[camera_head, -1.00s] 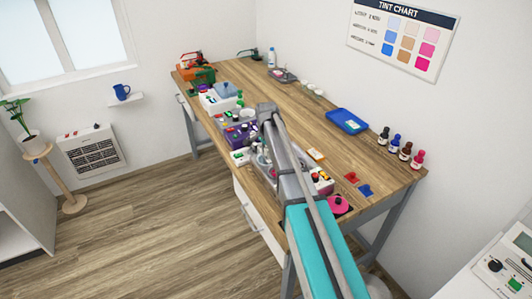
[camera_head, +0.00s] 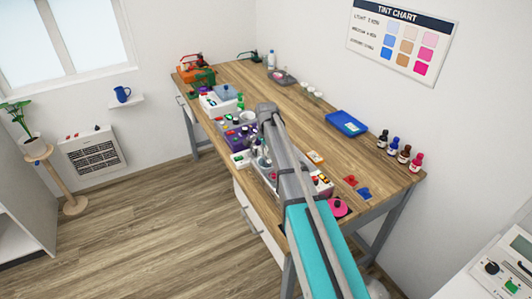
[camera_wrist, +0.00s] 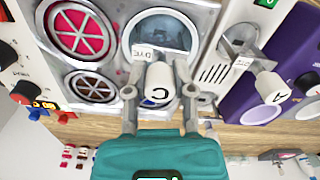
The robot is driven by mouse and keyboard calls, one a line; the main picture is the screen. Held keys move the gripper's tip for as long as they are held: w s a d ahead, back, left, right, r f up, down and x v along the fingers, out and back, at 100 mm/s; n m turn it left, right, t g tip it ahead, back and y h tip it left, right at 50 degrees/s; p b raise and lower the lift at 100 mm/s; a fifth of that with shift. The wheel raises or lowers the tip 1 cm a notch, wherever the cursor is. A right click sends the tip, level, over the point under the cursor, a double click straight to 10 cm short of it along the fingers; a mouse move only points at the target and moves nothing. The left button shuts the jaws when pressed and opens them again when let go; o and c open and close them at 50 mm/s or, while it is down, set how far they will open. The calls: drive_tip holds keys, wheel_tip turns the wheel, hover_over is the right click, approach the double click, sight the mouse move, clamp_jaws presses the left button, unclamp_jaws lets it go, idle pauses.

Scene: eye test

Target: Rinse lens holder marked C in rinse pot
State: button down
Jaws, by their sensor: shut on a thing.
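In the wrist view, my gripper (camera_wrist: 158,75) is shut on the white lens holder marked C (camera_wrist: 159,93), with one finger on each side of it. The holder's upper part reaches over a round pot with a pale rim and bluish-grey inside (camera_wrist: 165,38). A small plate lettered DYE shows beside it. I cannot tell whether this pot is the rinse pot, or whether the lens is in liquid. A second white holder marked A (camera_wrist: 271,87) is at the right, apart from my gripper. In the head view my arm mostly hides the gripper and holder C.
In the wrist view, a pink pot (camera_wrist: 79,31) and a dark brown pot (camera_wrist: 91,85) lie left of the bluish pot. A purple unit (camera_wrist: 297,45) is at the right. In the head view, a blue tray (camera_head: 346,123) and several bottles stand on the wooden bench (camera_head: 300,118).

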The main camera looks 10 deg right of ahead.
drive_tip(key=shift+r+p, duration=2.75)
drive_tip(key=shift+r, duration=0.15)
drive_tip(key=shift+r, duration=0.15)
